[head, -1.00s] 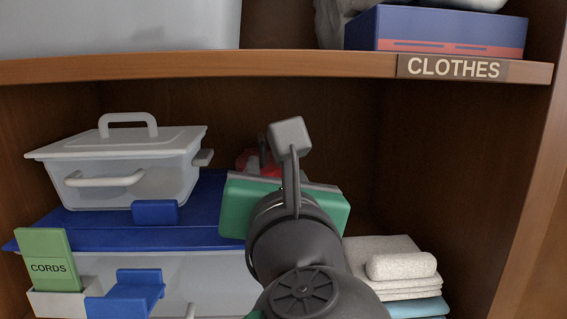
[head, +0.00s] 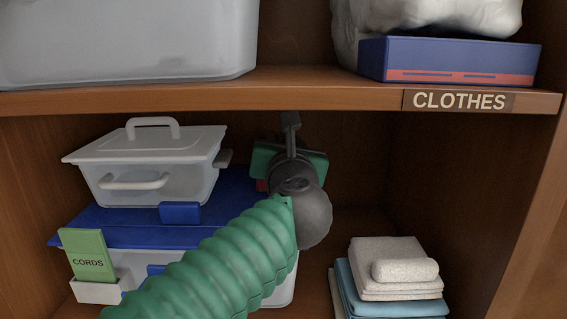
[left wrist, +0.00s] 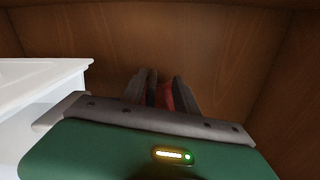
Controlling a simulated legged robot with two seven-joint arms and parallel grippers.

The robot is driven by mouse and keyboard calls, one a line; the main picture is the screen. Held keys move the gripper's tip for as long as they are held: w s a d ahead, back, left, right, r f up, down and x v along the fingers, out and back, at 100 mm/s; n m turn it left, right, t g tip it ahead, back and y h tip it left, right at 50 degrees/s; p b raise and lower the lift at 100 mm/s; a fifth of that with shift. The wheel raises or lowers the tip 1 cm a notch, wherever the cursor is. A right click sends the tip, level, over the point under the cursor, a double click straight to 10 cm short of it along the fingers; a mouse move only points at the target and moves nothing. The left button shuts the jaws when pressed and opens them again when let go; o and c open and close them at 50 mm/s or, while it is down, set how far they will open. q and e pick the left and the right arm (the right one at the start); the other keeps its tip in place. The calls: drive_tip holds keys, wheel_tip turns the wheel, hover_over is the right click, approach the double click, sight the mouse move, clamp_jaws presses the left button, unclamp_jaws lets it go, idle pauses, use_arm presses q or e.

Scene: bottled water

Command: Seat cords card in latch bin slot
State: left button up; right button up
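The green card marked CORDS (head: 86,248) stands slightly tilted with its lower part inside the white slot holder (head: 96,292) at the left front of the latch bin. The bin has a blue lid (head: 125,229) and blue latches (head: 180,213); my arm hides much of its front. My left gripper (head: 262,186) is behind the bin's right side, away from the card, its fingers mostly hidden in the head view. In the left wrist view its dark fingers (left wrist: 163,90) stand apart with red between them and no card. My right gripper is not in view.
A translucent lidded box (head: 150,165) sits on the blue lid. Folded towels (head: 395,265) lie at the right. Above is a shelf edge with a CLOTHES label (head: 459,101). The compartment's back wall (left wrist: 220,60) is ahead of the left gripper.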

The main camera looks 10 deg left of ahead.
use_arm(q)
drive_tip(key=shift+a, duration=0.25)
drive_tip(key=c, duration=0.4)
drive_tip(key=shift+s+a, duration=0.25)
drive_tip(key=shift+a, duration=0.3)
clamp_jaws()
drive_tip(key=shift+d, duration=0.1)
drive_tip(key=shift+w+d, duration=0.1)
drive_tip(key=shift+d, duration=0.3)
drive_tip(key=shift+a, duration=0.1)
